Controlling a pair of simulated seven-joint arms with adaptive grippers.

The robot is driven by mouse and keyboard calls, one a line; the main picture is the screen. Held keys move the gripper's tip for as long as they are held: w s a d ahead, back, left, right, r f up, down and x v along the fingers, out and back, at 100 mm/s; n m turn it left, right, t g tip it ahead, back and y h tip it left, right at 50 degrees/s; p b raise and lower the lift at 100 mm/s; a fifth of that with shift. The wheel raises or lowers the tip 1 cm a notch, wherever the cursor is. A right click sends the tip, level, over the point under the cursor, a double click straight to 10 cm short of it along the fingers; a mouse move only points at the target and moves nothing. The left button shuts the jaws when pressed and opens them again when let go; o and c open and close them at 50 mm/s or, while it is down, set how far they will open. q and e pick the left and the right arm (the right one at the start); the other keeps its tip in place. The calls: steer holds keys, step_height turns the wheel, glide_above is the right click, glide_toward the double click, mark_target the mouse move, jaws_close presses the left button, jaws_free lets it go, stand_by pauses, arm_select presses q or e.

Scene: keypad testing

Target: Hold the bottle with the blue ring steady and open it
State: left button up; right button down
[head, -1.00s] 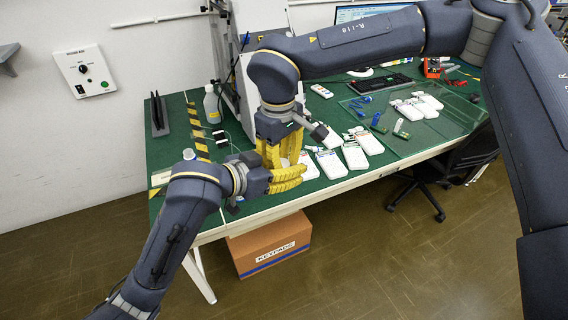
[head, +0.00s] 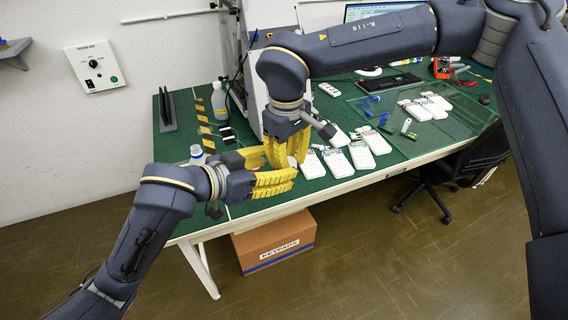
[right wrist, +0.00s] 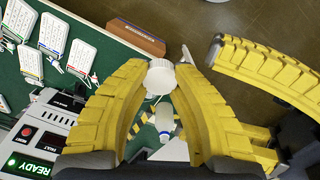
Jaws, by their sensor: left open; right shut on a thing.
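A white bottle with a blue ring (head: 197,154) stands on the green table at the left, partly behind my left arm. It also shows between my right fingers in the right wrist view (right wrist: 164,119), farther back. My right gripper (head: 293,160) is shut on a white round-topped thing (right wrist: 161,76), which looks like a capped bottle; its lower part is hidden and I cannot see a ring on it. My left gripper (head: 282,172) is open beside the right one, near the table's front edge. One left finger (right wrist: 265,72) shows in the right wrist view, apart from the white thing.
A grey bottle (head: 219,100) stands farther back. A test unit with a lit READY sign (right wrist: 22,164) is close by. A keypads box (head: 275,245) is on the floor.

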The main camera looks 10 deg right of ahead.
steer(key=shift+d+r, duration=0.1)
steer(key=shift+r, duration=0.05)
arm_select(q)
steer(key=a+r+m, duration=0.2)
steer(key=a+r, duration=0.2)
steer(key=r, duration=0.4)
steer(key=w+d+f+g+h, duration=0.1)
steer(key=d+f, duration=0.3)
steer(key=d, duration=0.7)
steer(key=shift+f+g, duration=0.4)
steer(key=shift+g, duration=0.3)
arm_select(e)
steer(key=s+d+r+m, duration=0.2)
steer(key=d+r+m, duration=0.1)
steer(key=d+r, duration=0.1)
steer(key=shift+s+r, duration=0.25)
steer(key=shift+r, duration=0.65)
arm_select(q)
steer(key=shift+w, duration=0.1)
